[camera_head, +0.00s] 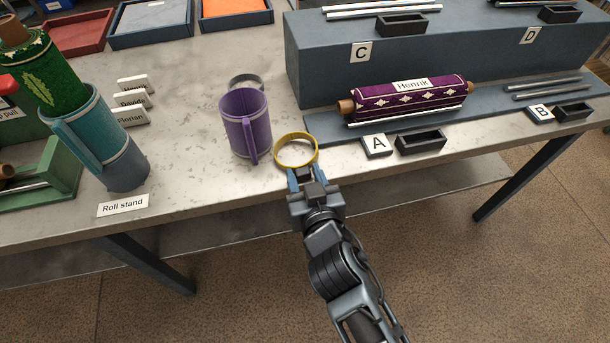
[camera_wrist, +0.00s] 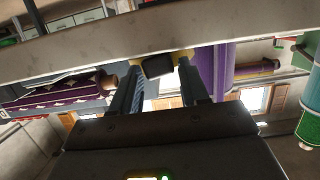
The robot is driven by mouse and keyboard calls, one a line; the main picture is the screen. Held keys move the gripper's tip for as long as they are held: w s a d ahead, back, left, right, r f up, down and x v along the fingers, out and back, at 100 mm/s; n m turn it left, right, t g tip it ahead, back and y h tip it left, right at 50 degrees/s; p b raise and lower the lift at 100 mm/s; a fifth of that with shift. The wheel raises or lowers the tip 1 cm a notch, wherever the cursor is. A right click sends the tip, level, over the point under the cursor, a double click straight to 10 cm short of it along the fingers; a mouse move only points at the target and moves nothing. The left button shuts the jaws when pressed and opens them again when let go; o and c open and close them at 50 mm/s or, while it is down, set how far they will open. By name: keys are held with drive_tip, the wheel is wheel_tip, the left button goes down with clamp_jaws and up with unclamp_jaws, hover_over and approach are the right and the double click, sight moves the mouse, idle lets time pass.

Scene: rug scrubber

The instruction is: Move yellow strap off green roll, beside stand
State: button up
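The yellow strap (camera_head: 296,150) is a round ring, apart from the green roll, over the tabletop near its front edge and to the right of the purple stand (camera_head: 246,124). My gripper (camera_head: 306,176) is at its near side. In the wrist view my fingers (camera_wrist: 160,72) are on either side of a dark block on the strap and look shut on it. I cannot tell whether the strap touches the table. The green roll (camera_head: 61,88) leans in the teal stand (camera_head: 99,137) at the left, with a "Roll stand" label in front.
A purple roll (camera_head: 410,101) labelled Henrik lies on a low blue-grey shelf at right, by the tags A and B. A grey ring (camera_head: 246,80) is behind the purple stand. Name cards (camera_head: 132,117) stand between the two stands. Trays (camera_head: 151,22) line the back. Bare tabletop lies left of the purple stand.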

drive_tip(key=shift+o, duration=1.1)
drive_tip(key=shift+r, duration=0.1)
drive_tip(key=b+v, duration=0.2)
drive_tip(key=v, duration=1)
drive_tip(key=s+d+m+h, duration=0.1)
drive_tip(key=s+d, duration=1.1)
drive_tip(key=s, duration=0.2)
drive_tip(key=shift+s+f, duration=0.2)
drive_tip(key=shift+f, duration=0.1)
drive_tip(key=s+d+r+h, duration=0.1)
drive_tip(key=s+d+r, duration=0.1)
drive_tip(key=s, duration=0.2)
drive_tip(key=s+d+r+m+h, duration=0.1)
drive_tip(key=s+d+r, duration=0.2)
drive_tip(key=s+d+r+m+h, duration=0.1)
drive_tip(key=s+d+r, duration=0.1)
drive_tip(key=s+r, duration=0.1)
drive_tip(key=shift+s+d, duration=0.35)
drive_tip(key=shift+s, duration=0.5)
